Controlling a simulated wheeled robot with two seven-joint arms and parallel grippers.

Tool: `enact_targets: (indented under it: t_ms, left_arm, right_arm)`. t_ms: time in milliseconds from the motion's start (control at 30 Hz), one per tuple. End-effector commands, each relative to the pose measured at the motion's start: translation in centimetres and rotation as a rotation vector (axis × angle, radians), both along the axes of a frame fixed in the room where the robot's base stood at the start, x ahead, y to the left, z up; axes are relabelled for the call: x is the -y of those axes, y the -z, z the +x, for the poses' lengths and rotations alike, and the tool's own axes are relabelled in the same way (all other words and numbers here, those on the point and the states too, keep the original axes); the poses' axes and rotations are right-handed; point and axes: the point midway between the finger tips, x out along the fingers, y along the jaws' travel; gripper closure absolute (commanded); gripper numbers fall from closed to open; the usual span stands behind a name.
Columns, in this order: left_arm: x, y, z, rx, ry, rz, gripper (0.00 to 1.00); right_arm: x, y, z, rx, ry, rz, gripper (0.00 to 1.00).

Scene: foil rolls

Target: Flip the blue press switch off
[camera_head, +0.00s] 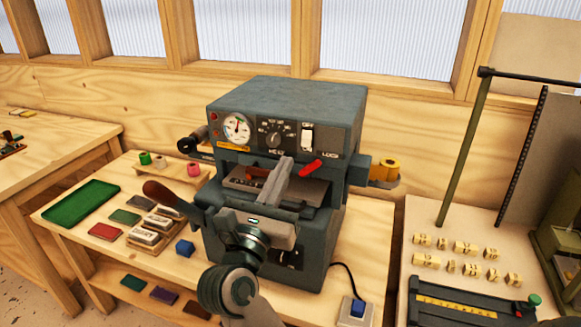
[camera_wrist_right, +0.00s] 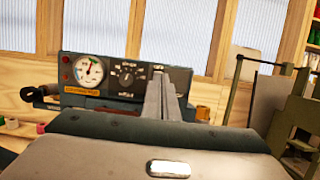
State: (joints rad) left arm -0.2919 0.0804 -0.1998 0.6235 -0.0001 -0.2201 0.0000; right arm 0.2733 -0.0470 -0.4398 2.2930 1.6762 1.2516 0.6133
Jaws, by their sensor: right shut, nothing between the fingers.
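A blue rocker switch (camera_head: 357,308) sits on a pale base on the bench, at the lower right of the press, with a black cable running to it. The blue-grey press (camera_head: 290,95) stands on the bench. Its front panel carries a gauge, a dial and a white switch (camera_head: 307,138). My right gripper (camera_head: 284,165) is shut and empty, in front of the press below the panel. In the right wrist view the closed fingers (camera_wrist_right: 158,80) point at the panel (camera_wrist_right: 95,75) and cover part of it. The blue switch is not visible there. My left gripper is not in view.
A red lever (camera_head: 311,168) and a side roll holder (camera_head: 385,172) stick out from the press. A green tray (camera_head: 80,203), stamps and a small blue block (camera_head: 184,247) lie to the left. Letter blocks (camera_head: 465,248) lie on the right bench.

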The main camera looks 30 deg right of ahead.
Motion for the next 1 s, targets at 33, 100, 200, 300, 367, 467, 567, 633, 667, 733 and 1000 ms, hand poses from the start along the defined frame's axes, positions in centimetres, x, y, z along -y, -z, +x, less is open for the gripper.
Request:
enact_targets:
  t_ms: [33,100,200,300,367,467,567,633,667,733,1000]
  left_arm:
    - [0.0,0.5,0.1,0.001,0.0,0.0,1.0]
    - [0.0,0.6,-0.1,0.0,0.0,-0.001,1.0]
    - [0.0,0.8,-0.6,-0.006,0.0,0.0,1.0]
    - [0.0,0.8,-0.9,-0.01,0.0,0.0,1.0]
    - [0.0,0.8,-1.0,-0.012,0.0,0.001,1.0]
    - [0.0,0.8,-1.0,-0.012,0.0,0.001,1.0]
    - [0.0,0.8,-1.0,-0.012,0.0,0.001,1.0]
    - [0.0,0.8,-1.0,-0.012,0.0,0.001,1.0]
    - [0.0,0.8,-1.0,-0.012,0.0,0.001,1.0]
    - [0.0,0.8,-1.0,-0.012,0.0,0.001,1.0]
    - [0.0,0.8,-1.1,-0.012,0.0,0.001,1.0]
  right_arm:
    - [-0.5,0.3,-0.4,0.001,-0.001,0.002,1.0]
    - [-1.0,0.2,-0.8,0.001,-0.002,0.002,1.0]
    - [-1.4,0.1,-1.2,0.001,0.0,0.001,1.0]
    - [-1.5,0.0,-1.3,0.001,0.001,-0.001,1.0]
    - [-1.6,-0.1,-1.4,0.001,0.001,-0.001,1.0]
    - [-1.6,-0.1,-1.4,0.001,0.001,-0.001,1.0]
    - [-1.6,-0.1,-1.3,0.001,0.001,-0.001,1.0]
    - [-1.6,-0.1,-1.3,0.001,0.001,-0.001,1.0]
    - [-1.6,-0.1,-1.3,0.001,0.001,-0.001,1.0]
    - [-1.6,-0.1,-1.3,0.001,0.001,-0.001,1.0]
    - [-1.9,0.8,-0.5,-0.044,0.031,-0.086,1.0]
